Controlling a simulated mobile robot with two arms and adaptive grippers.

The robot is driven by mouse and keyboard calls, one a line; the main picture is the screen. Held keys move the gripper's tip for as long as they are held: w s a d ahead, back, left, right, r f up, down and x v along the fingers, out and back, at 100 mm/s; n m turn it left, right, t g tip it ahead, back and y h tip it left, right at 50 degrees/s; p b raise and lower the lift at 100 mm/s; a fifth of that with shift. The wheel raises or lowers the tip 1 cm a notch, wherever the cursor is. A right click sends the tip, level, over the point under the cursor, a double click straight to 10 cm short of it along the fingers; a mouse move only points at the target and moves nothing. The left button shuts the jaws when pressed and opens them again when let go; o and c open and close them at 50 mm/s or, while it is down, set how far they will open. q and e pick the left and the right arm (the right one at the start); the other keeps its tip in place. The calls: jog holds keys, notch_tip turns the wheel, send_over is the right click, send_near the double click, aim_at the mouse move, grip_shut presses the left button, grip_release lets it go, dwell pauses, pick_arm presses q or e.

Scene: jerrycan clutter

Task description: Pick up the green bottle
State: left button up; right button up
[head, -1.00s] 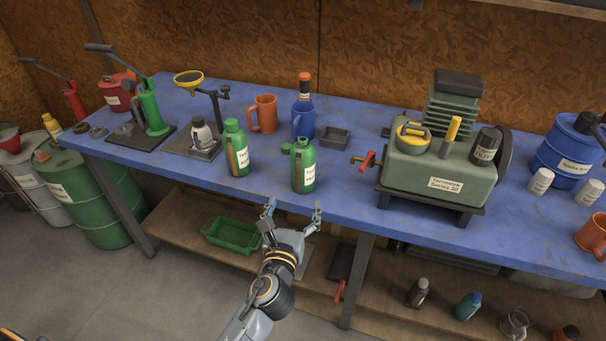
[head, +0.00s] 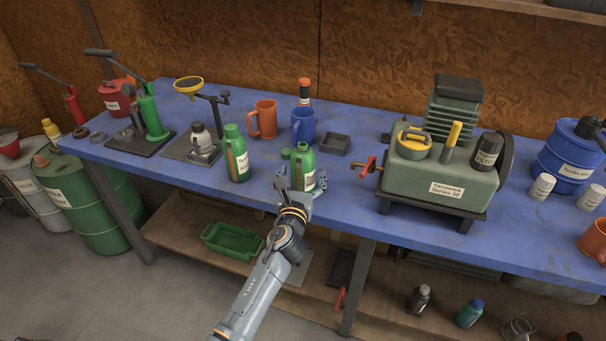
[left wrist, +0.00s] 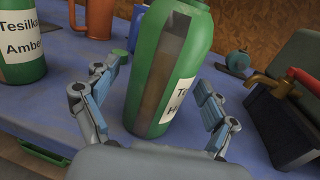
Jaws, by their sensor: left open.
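Two green bottles with white labels stand upright on the blue bench. The right one (head: 305,165) is at the bench's front edge, with my left gripper (head: 300,184) right in front of it. In the left wrist view this bottle (left wrist: 165,75) stands between the two spread fingers (left wrist: 160,108) of my open left gripper, with a gap visible on the right side. The gripper hides its lower part in the head view. The other green bottle (head: 236,155) stands to the left, and shows in the left wrist view (left wrist: 22,45). My right gripper is not in view.
A green compressor (head: 440,180) with a red-handled tap stands to the right. A funnel stand (head: 205,100) is at left.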

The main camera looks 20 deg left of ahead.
pick_arm(q)
jog(key=shift+w, duration=0.45)
jog(key=shift+s, duration=0.1)
jog(key=shift+c, duration=0.2)
jog(key=c, duration=1.4)
jog(key=shift+r, duration=0.1)
jog(key=shift+c, duration=0.3)
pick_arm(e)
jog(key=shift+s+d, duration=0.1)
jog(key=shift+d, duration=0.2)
